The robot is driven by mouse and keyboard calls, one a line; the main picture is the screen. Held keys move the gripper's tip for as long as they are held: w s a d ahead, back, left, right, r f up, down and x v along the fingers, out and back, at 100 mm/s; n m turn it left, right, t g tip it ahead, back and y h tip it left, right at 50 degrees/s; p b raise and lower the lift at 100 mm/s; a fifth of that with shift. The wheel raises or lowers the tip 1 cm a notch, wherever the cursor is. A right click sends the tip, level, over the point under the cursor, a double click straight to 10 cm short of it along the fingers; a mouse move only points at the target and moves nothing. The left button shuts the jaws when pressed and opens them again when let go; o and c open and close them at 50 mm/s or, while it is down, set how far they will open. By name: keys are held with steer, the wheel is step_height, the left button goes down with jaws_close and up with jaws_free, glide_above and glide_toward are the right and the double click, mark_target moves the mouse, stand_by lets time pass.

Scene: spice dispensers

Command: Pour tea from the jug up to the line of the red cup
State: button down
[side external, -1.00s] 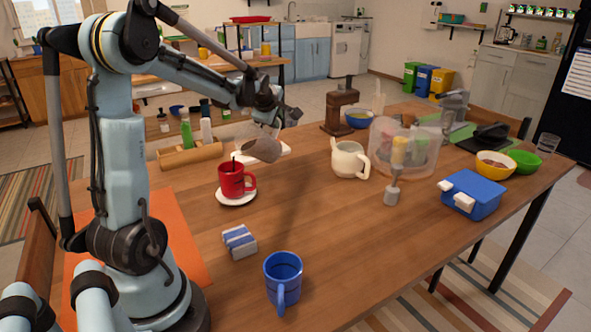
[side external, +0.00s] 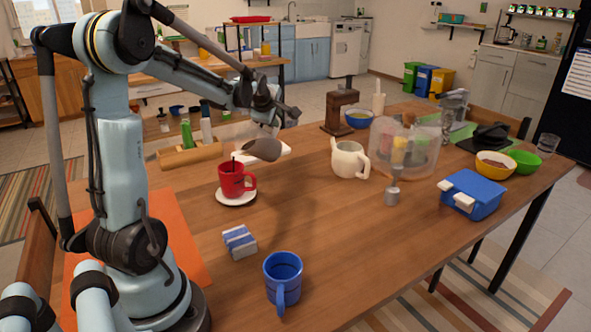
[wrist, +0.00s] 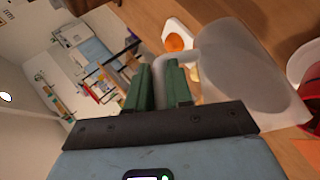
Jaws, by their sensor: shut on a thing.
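My gripper (side external: 274,128) is shut on the grey jug (side external: 262,149). In the wrist view the green fingers (wrist: 160,86) close on the jug's handle side, with the pale jug body (wrist: 215,45) to their right. The jug is held above the table, tilted with its mouth toward the red cup (side external: 232,181). The red cup stands upright on a white saucer (side external: 237,202), and its edge shows at the right of the wrist view (wrist: 314,88). A thin dark streak rises from the cup toward the jug; I cannot tell whether it is tea. The cup's line and fill level are hidden.
A cream teapot (side external: 349,160) stands right of the jug. A blue mug (side external: 283,276) and a blue-and-white box (side external: 239,241) are in front. A wooden rack (side external: 190,154) with bottles is behind the cup. The table's middle is clear.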

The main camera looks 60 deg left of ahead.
steer(key=w+a+f+m+g+h, duration=0.2)
steer(key=w+f+g+h, duration=0.1)
steer(key=w+f+g, duration=0.4)
step_height(320, 180, down, 2)
steer(key=shift+w+a+f+g, duration=0.15)
steer(key=shift+w+g, duration=0.2)
steer(key=shift+g, duration=0.45)
stand_by(0.5)
steer(key=shift+f, duration=0.1)
steer(key=d+r+m+t, duration=0.2)
steer(key=d+r+m, duration=0.4)
steer(key=d, duration=0.4)
steer(key=d+r+m+t, duration=0.2)
steer(key=d+r+m, duration=0.4)
steer(key=d, duration=0.3)
steer(key=s+d+m+t+h, duration=0.2)
steer(key=s+d+m+h, duration=0.1)
steer(key=s+d+m, duration=0.8)
steer(key=s+d, duration=0.3)
steer(key=d, duration=0.3)
steer(key=shift+s+f+t+h, duration=0.2)
steer(key=shift+f+t+h, duration=0.1)
